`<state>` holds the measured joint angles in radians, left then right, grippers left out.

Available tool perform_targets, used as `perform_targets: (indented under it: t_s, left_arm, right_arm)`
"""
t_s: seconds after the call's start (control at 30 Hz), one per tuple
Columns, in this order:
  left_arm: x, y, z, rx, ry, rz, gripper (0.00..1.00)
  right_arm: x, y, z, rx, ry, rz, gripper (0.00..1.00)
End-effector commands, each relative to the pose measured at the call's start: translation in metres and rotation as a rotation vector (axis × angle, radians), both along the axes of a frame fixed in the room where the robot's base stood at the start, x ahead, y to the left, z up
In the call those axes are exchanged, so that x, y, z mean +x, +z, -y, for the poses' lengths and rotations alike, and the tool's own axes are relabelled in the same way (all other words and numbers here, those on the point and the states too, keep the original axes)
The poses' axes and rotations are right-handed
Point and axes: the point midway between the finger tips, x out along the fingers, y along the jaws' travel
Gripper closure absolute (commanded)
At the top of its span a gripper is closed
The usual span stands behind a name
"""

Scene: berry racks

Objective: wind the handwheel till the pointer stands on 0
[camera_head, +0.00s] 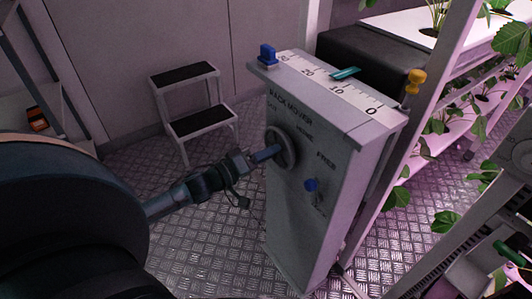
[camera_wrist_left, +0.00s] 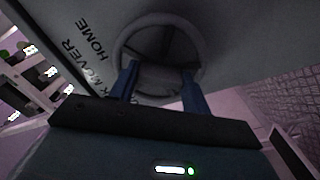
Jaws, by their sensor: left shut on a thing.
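The handwheel (camera_head: 290,146) is a dark grey ring on the front of the grey rack mover cabinet (camera_head: 312,190). My left gripper (camera_head: 272,153) is at its rim, with blue fingers shut on it. In the left wrist view the handwheel (camera_wrist_left: 158,28) is above, and the fingers of the left gripper (camera_wrist_left: 160,85) stand either side of its lower part. The teal pointer (camera_head: 346,73) lies on the white scale (camera_head: 322,81) on the cabinet top, between the marks 20 and 10. The mark 0 is at the near right end. My right gripper is not in view.
A yellow knob (camera_head: 416,77) stands by the rack post. A step stool (camera_head: 200,120) stands behind left on the metal floor.

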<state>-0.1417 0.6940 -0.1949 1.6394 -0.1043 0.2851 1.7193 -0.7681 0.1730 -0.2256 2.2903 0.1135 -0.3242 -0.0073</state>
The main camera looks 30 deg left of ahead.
Motion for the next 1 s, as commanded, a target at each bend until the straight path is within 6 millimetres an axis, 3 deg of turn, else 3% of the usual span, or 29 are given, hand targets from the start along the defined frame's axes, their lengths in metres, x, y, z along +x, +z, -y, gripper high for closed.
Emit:
perform_targets:
  t_s: [1.0]
  left_arm:
    - [0.000,0.001,0.000,0.843,0.001,0.350,0.76]
  right_arm:
    - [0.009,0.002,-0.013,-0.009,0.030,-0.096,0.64]
